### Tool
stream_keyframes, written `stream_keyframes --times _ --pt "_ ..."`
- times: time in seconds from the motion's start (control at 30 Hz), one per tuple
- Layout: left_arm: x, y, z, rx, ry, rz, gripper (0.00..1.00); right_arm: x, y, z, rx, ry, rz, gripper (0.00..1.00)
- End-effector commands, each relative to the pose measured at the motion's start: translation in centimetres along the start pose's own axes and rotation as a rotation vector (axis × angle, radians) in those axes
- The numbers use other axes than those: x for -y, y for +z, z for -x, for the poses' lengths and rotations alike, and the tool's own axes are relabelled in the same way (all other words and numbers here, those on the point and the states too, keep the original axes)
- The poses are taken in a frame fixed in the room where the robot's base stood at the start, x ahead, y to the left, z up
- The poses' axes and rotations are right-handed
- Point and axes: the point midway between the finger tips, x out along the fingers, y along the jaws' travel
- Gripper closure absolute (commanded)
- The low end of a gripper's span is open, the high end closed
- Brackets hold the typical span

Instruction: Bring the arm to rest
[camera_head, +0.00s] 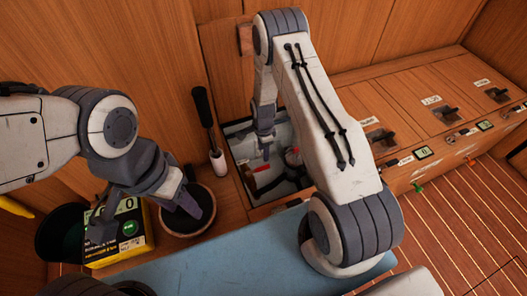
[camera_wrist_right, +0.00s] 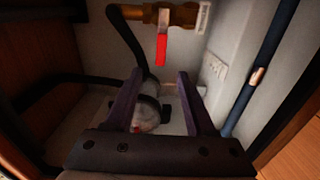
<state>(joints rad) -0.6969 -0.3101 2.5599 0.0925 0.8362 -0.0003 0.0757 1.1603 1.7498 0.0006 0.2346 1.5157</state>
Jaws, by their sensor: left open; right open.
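My right arm reaches down into an open locker (camera_head: 232,128) in the wooden bench. Its gripper (camera_head: 264,148) is inside the locker, open, with nothing between its fingers. In the right wrist view the two dark fingers (camera_wrist_right: 158,88) stand apart, pointing at a pale rounded fitting (camera_wrist_right: 147,115) with a black band. I cannot tell whether they touch it. A brass valve (camera_wrist_right: 175,15) with a red handle (camera_wrist_right: 162,50) is beyond the fingertips. My left gripper (camera_head: 150,212) is open and empty, over the left side near a black bowl and a yellow-black box.
The locker walls stand close around my right gripper. A dark hose (camera_wrist_right: 125,40) and a blue pipe (camera_wrist_right: 262,70) run inside. The yellow-black box (camera_head: 130,245), round bowl (camera_head: 188,226) and black-handled brush (camera_head: 204,110) stand left of it. Latched bench lids (camera_head: 410,105) extend right; a blue cushion (camera_head: 240,262) lies in front.

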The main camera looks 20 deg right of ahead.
Motion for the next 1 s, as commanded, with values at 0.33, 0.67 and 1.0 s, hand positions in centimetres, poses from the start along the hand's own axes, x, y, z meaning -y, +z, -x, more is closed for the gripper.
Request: stream_keyframes --times 0.33,0.67,1.0 --pt "0.0 0.0 0.0 0.0 0.0 0.0 0.5 0.0 0.0 0.0 0.0 -0.001 0.001 0.45" --pt "0.0 0.0 0.0 0.0 0.0 0.0 0.5 -0.1 0.8 9.7 -0.015 -0.065 0.369 0.45" --pt "0.0 0.0 0.0 0.0 0.0 0.0 0.5 -6.8 2.3 23.4 -0.092 -0.151 1.089 0.45"
